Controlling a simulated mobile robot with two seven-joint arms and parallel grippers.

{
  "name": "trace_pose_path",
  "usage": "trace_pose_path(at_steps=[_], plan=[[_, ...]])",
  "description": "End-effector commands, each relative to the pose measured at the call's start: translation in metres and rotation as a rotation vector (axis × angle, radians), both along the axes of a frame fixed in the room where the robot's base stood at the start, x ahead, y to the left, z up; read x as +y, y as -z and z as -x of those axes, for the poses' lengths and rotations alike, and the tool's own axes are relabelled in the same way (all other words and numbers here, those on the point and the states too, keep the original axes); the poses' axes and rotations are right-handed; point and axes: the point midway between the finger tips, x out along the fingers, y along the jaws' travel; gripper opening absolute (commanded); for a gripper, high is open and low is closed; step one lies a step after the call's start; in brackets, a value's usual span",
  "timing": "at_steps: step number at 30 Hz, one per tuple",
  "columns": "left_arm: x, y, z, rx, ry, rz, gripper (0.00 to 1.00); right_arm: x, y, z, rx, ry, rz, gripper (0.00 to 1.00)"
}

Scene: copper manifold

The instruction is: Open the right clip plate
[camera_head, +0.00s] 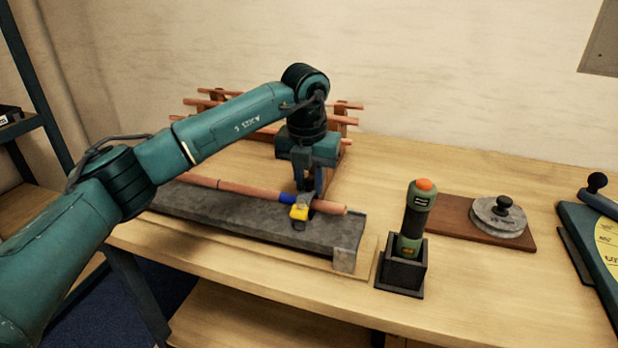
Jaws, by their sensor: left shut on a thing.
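A copper pipe (240,189) lies along a grey stone block (250,227) on the bench. Near its right end is a small yellow clip plate (299,212), with blue parts (287,198) beside it on the pipe. My left gripper (308,192) points down over this spot from behind. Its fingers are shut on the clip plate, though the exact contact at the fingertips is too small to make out. My arm hides part of the pipe and block to the left, so any other clip there is not seen. My right gripper is not in view.
A wooden rack with several copper pipes (348,105) stands behind my arm. To the right are a green and black tool with an orange top (420,195) in a dark holder (402,274), and a grey disc (500,217) on a brown board (450,209). A teal device (580,222) stands at the right edge.

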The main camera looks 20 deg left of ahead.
Motion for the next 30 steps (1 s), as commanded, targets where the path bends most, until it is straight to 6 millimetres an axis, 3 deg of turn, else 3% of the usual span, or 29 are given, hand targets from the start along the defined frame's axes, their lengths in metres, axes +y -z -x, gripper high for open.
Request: trace_pose_path(at_steps=[4,18,30], plan=[[0.000,-0.004,-0.003,-0.004,-0.004,0.002,0.10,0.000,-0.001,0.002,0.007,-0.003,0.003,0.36],[0.000,-0.007,-0.017,0.107,-0.004,-0.003,0.10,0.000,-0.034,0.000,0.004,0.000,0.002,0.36],[0.000,-0.005,-0.019,0.120,-0.002,-0.003,0.10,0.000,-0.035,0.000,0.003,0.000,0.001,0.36]])
